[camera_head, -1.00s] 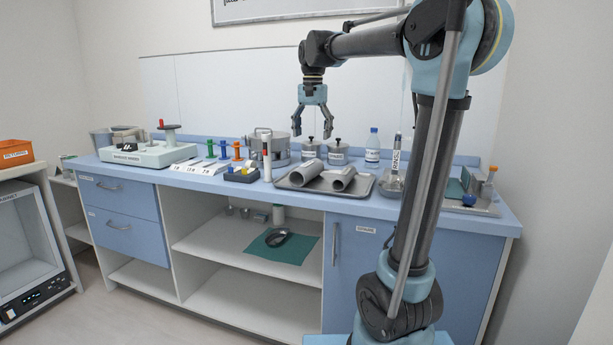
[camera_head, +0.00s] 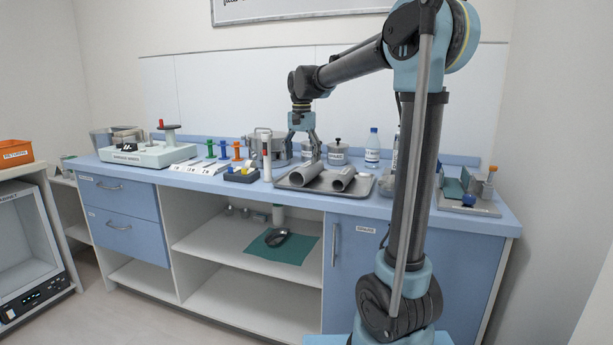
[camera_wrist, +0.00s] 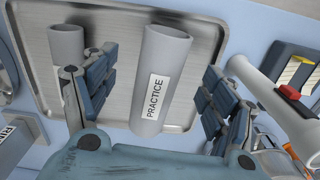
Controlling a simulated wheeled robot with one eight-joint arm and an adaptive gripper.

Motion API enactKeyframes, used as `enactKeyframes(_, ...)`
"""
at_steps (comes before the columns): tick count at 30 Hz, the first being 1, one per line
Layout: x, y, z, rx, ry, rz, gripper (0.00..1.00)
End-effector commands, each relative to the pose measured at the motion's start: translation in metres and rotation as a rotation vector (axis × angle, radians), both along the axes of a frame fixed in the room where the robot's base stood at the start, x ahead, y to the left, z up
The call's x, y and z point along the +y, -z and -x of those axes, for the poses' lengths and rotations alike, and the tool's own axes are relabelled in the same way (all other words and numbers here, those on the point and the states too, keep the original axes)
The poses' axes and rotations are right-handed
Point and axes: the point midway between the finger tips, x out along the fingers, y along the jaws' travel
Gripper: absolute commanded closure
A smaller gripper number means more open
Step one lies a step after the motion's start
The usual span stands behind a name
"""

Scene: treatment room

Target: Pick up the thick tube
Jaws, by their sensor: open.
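The thick grey tube (camera_head: 305,173) lies on the left part of a metal tray on the counter. In the wrist view the thick tube (camera_wrist: 166,65) bears a "PRACTICE" label and lies between my two fingers, with a gap on each side. My gripper (camera_head: 303,151) is open and empty, pointing down just above the thick tube; its fingers also show in the wrist view (camera_wrist: 157,70). A thinner grey tube (camera_head: 343,180) lies to the right on the same tray (camera_head: 322,190). In the wrist view the thinner tube (camera_wrist: 66,42) is beside the left finger, which partly covers it.
A metal pot (camera_head: 279,150) and a lidded canister (camera_head: 338,154) stand behind. A labelled bottle (camera_head: 372,150) is at the back right.

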Motion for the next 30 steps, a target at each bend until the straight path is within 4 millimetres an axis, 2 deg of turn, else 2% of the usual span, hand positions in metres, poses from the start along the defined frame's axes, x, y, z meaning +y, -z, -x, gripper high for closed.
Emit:
enactKeyframes(8, 0.001, 0.018, -0.001, 0.0, 0.0, 0.0, 0.23)
enactKeyframes(18, 0.004, 0.059, -0.005, 0.0, 0.0, 0.0, 0.23)
enactKeyframes(28, 0.004, 0.066, -0.004, 0.0, 0.0, 0.0, 0.23)
enactKeyframes(29, 0.004, 0.066, -0.004, 0.0, 0.0, 0.0, 0.25)
enactKeyframes(30, 0.004, 0.066, -0.004, 0.0, 0.0, 0.0, 0.34)
